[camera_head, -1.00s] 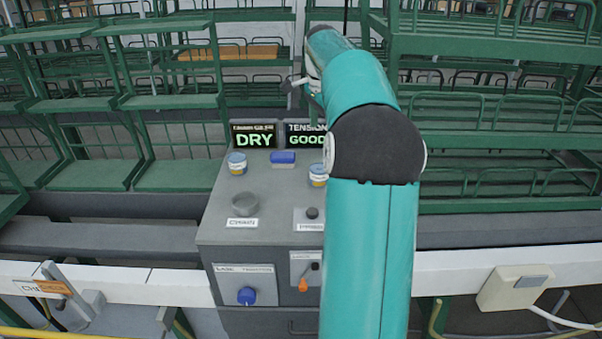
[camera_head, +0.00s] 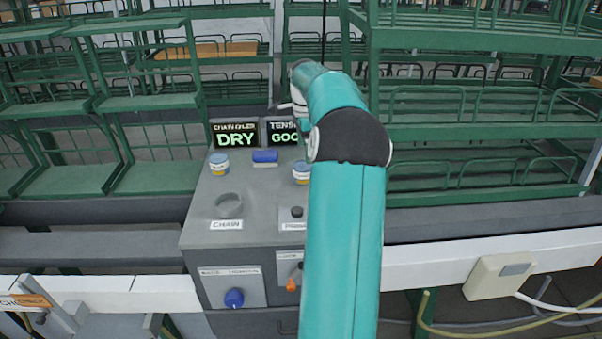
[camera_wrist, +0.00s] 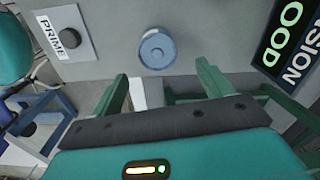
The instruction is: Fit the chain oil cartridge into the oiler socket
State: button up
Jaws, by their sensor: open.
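Two squat cartridges with blue lids and pale-yellow labels stand on the grey cabinet top: a left cartridge (camera_head: 219,164) and a right cartridge (camera_head: 301,173), partly behind my arm. Their print is too small to read. The round socket (camera_head: 228,204) marked CHAIN is at the front left and looks empty. In the wrist view a round blue lid (camera_wrist: 157,48), apparently the right cartridge, lies just beyond my fingertips and between their lines. My gripper (camera_wrist: 161,71) is open and empty, with its fingers apart from the lid. The head view mostly hides it behind my arm.
A blue block (camera_head: 265,157) lies between the cartridges. A PRIME button (camera_head: 297,212) is right of the socket. Signs at the back read CHAIN OILER DRY (camera_head: 236,134) and TENSION GOOD (camera_head: 281,131). A blue knob (camera_head: 234,298) and orange lever (camera_head: 292,284) are on the front.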

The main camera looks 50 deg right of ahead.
jog(key=shift+a+f, duration=0.2)
jog(key=shift+f, duration=2.95)
jog(key=c, duration=1.1)
jog(key=shift+r, duration=0.1)
jog(key=shift+r, duration=0.5)
notch_tip(320, 180, up, 2)
jog(key=shift+r, duration=0.15)
jog(key=s+a+r, duration=0.6)
jog(key=s, duration=0.1)
jog(key=s+a+r, duration=0.3)
jog(key=shift+s+a+r, duration=0.15)
jog(key=shift+s+r, duration=0.15)
